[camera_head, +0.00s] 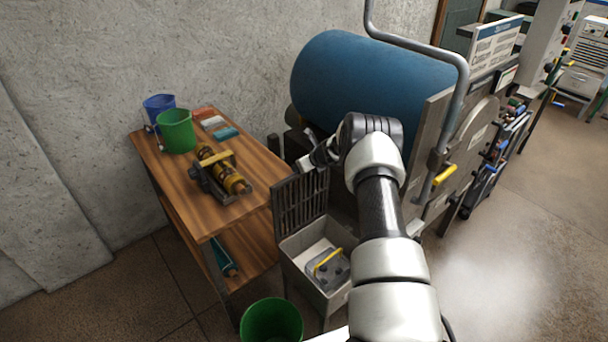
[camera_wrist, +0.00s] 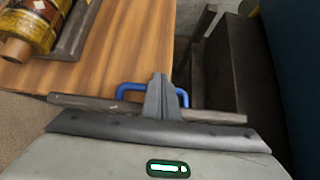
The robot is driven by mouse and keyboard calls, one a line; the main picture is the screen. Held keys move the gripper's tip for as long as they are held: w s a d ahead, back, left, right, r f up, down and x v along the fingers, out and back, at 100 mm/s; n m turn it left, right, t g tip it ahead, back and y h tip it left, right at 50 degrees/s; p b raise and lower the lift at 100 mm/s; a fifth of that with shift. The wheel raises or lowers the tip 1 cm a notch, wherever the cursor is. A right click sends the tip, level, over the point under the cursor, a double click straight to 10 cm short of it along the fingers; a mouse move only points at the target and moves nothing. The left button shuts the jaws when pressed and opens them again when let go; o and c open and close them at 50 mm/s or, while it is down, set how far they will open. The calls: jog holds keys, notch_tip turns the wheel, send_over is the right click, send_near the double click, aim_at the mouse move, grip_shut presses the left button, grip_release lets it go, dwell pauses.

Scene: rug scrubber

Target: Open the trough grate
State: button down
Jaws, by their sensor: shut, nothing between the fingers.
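The trough (camera_head: 338,297) is a grey box on legs beside the wooden bench. Its dark slatted grate (camera_head: 300,203) stands roughly upright along the trough's back edge, so the trough's inside shows. My gripper (camera_head: 304,164) is at the grate's top edge, shut and empty. In the wrist view, my closed fingertips (camera_wrist: 166,90) overlap a blue handle (camera_wrist: 127,88), with its ends showing on both sides; I cannot tell whether they touch it. Inside the trough lies a grey part with a yellow handle (camera_head: 327,262).
The wooden bench (camera_head: 150,150) on the left holds a blue bucket (camera_head: 157,104), a green bucket (camera_head: 176,131), small blocks and a brass-coloured device (camera_head: 222,172). A large blue drum (camera_head: 350,80) stands behind my arm. Another green bucket (camera_head: 271,321) is on the floor.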

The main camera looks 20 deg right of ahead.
jog(key=shift+w+a+f, duration=0.1)
jog(key=shift+w+a, duration=0.15)
jog(key=shift+w, duration=0.55)
